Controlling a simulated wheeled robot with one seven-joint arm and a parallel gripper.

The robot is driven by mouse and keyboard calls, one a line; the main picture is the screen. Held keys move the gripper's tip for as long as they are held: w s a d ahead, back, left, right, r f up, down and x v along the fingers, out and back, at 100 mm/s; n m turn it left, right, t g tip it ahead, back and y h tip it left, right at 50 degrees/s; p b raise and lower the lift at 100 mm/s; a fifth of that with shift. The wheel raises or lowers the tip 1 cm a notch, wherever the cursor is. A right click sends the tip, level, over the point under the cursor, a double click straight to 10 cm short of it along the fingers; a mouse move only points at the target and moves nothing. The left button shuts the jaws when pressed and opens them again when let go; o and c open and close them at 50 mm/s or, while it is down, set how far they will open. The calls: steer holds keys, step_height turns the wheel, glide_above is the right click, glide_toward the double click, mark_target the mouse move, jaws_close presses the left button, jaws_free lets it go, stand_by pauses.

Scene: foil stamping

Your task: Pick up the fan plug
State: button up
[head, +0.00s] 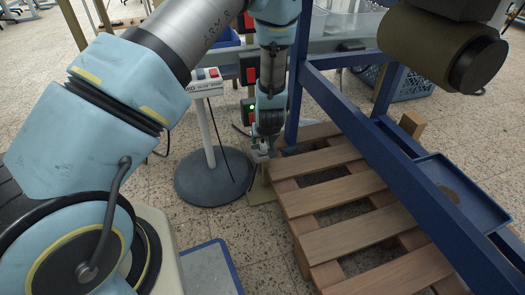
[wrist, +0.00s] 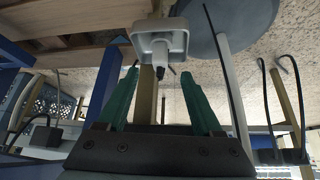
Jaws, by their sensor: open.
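My gripper (head: 262,152) reaches down at the left corner of the wooden pallet in the head view. In the wrist view its green fingers (wrist: 158,74) are apart. A white square-faced fitting (wrist: 153,43) lies just beyond the fingertips, roughly centred between them. A small dark piece (wrist: 160,72) shows at its lower edge. I cannot tell which part is the fan plug and which is a socket. Nothing is seen gripped. In the head view the fitting is small and mostly hidden by my gripper.
The wooden pallet (head: 338,187) lies right of my gripper, beside a blue frame (head: 390,150). A stand with a round dark base (head: 213,178) and a pale pole is close on the left. A cable hangs beside it.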

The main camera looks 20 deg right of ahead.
mark_target(263, 143)
steer(key=b+x, duration=0.1)
steer(key=x, duration=0.3)
steer(key=shift+c, duration=0.4)
jaws_close()
